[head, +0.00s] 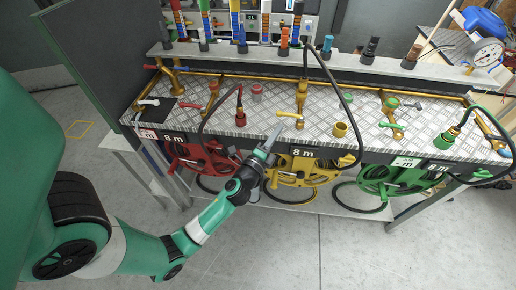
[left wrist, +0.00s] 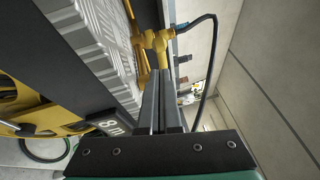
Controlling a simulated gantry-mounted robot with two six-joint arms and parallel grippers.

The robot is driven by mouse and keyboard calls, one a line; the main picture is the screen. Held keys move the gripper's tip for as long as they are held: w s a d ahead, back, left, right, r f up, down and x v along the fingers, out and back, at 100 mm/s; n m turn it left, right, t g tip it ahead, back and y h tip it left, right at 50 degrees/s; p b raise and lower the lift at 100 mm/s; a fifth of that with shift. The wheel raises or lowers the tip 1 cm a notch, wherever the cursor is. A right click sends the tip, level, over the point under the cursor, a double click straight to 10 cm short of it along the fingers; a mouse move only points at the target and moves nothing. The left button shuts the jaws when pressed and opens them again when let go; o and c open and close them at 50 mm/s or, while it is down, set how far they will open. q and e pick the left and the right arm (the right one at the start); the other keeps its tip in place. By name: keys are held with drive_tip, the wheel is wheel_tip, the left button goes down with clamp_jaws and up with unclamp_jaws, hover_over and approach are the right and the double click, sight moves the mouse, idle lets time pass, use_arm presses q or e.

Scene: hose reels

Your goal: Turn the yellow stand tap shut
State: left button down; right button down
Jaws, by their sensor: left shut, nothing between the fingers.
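The yellow stand tap (head: 301,97) rises from the middle of the metal-plated bench in the head view. A short lever (head: 289,114) sticks out to its left near the base. My left gripper (head: 273,135) is in front of the bench, below and left of the lever, its fingers pointing up towards the tap. In the left wrist view the fingers (left wrist: 161,76) are together with nothing between them. A yellow tap body (left wrist: 153,42) shows just past the tips there; I cannot tell whether they touch. My right gripper is not in view.
A red hose reel (head: 205,158), a yellow reel (head: 300,172) and a green reel (head: 385,180) hang under the bench front. A black hose (head: 346,93) arches right of the tap. A yellow cup-shaped fitting (head: 340,130) stands at the bench's front edge.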

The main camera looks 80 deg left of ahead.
use_arm(q)
drive_tip(key=s+d+f, duration=0.1)
drive_tip(key=s+d, duration=0.3)
drive_tip(key=s, duration=0.5)
drive_tip(key=shift+d+f, duration=0.15)
drive_tip(key=shift+f, duration=0.1)
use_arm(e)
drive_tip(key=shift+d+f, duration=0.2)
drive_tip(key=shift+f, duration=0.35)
use_arm(q)
drive_tip(key=shift+s, duration=0.1)
